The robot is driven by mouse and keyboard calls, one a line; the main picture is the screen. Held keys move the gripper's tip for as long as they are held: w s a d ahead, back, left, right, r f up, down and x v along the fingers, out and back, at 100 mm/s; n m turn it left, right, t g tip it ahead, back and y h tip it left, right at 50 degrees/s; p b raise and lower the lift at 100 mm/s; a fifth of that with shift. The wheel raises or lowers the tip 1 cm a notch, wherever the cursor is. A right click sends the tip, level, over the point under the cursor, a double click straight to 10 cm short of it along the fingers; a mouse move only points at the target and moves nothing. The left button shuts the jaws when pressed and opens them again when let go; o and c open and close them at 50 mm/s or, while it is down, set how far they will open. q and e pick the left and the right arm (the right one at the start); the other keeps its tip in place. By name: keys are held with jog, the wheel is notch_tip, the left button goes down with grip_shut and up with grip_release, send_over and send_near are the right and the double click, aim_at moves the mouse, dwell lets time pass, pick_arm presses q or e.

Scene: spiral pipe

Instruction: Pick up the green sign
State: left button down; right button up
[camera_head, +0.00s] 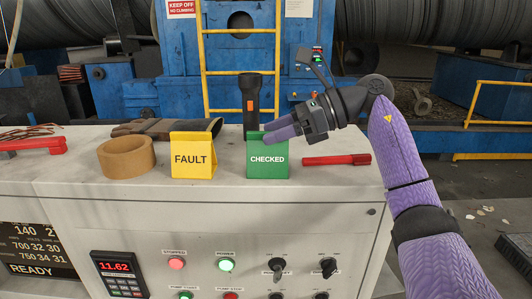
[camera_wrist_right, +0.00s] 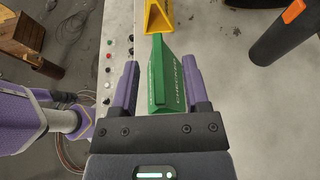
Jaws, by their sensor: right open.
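The green sign (camera_head: 267,166), marked CHECKED, stands upright on the grey console top in the head view. My right gripper (camera_head: 268,137) is at its upper right, with the fingers over the sign's top edge. In the right wrist view the green sign (camera_wrist_right: 165,75) lies between the two purple fingers of my right gripper (camera_wrist_right: 162,88). The fingers are open, with a gap visible on the sign's left side; contact on the right side is hard to tell. My left gripper is not in view.
A yellow FAULT sign (camera_head: 193,158) stands left of the green sign. A black flashlight (camera_head: 249,100) stands behind it. A red tool (camera_head: 336,160) lies to the right. A tape roll (camera_head: 126,157) and glove (camera_head: 168,129) are left. The console front edge has buttons below.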

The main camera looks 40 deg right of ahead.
jog(key=shift+x, duration=0.85)
jog(key=shift+r, duration=0.1)
grip_shut()
